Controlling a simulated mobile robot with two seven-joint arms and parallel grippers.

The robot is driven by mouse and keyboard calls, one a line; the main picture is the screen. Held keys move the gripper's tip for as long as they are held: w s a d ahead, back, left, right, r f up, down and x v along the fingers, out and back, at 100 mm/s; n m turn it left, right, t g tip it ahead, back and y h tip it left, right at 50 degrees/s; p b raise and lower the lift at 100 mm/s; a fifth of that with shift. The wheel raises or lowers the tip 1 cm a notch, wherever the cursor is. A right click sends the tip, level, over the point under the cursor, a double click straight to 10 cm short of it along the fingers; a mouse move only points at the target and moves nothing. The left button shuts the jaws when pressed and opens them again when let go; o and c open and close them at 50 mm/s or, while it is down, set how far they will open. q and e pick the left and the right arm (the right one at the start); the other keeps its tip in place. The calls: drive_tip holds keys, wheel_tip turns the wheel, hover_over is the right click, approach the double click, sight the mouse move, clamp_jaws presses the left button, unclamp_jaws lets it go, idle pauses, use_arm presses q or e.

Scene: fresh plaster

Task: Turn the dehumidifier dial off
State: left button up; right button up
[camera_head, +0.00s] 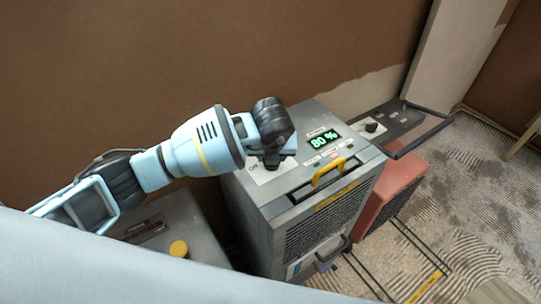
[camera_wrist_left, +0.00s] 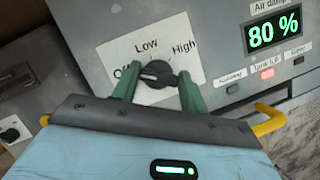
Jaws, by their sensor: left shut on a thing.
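The grey dehumidifier (camera_head: 305,108) stands in the middle of the head view, with a green display (camera_head: 323,141) reading 80 %. Its black dial (camera_wrist_left: 157,72) sits on a white plate (camera_wrist_left: 178,32) marked Off, Low and High in the left wrist view. My left gripper (camera_wrist_left: 157,82) is shut on the dial, one green finger at each side. A pale mark shows on the dial's left part, toward the word Off, which a finger partly covers. In the head view my left gripper (camera_head: 272,163) hides most of the dial. My right gripper is out of view.
A yellow handle (camera_head: 328,175) crosses the dehumidifier's front edge. A grey unit with a yellow knob (camera_head: 179,249) stands to its left. A red unit (camera_head: 392,188) and a dark-topped unit with a black knob (camera_head: 372,127) stand to its right. A brown wall is behind.

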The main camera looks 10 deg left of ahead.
use_arm(q)
drive_tip(key=shift+n, duration=0.4)
drive_tip(key=o, duration=1)
drive_tip(key=shift+v, duration=3.9)
